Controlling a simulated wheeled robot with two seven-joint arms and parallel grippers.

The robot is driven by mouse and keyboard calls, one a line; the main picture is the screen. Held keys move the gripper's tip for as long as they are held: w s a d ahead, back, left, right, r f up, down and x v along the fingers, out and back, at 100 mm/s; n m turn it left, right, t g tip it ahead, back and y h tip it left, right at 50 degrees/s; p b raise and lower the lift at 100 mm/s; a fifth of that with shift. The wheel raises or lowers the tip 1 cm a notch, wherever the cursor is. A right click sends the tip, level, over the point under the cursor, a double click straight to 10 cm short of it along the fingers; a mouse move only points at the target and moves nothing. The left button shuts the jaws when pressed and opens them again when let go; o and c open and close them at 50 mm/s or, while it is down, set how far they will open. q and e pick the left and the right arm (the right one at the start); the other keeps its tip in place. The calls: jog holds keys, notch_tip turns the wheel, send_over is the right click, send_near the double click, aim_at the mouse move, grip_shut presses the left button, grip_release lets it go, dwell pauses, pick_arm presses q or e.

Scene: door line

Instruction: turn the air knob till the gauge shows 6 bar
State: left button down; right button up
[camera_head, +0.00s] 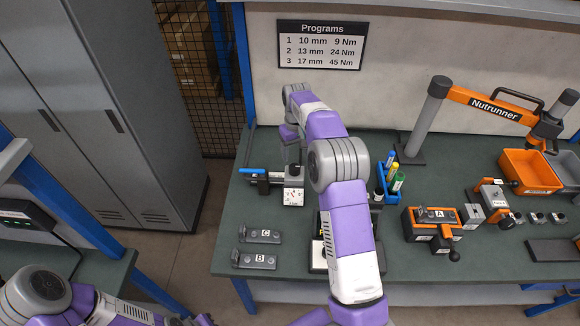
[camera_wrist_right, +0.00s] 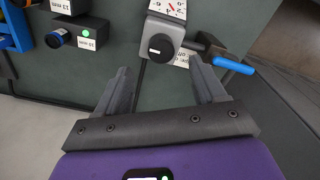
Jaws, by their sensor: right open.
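The air unit is a grey block with a white gauge face (camera_head: 293,196) at the back left of the bench. In the right wrist view the gauge (camera_wrist_right: 170,9) is cut off by the top edge. A red needle shows on it, but I cannot read its value surely. My left gripper is out of view.
Blocks C (camera_head: 260,236) and B (camera_head: 255,260) lie on the front left of the bench. Fixture A (camera_head: 437,214) and an orange bin (camera_head: 527,172) are farther right.

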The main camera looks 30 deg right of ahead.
aim_at(295, 167)
jog(key=shift+w+f, duration=0.45)
jog(key=shift+f, duration=0.45)
jog(key=shift+s+f+b, duration=0.15)
jog(key=shift+f+b, duration=0.1)
jog(key=shift+f, duration=1.35)
jog(key=shift+s+f+b, duration=0.1)
jog(key=shift+f+b, duration=0.1)
jog(key=shift+f, duration=1.35)
jog(key=c, duration=1.1)
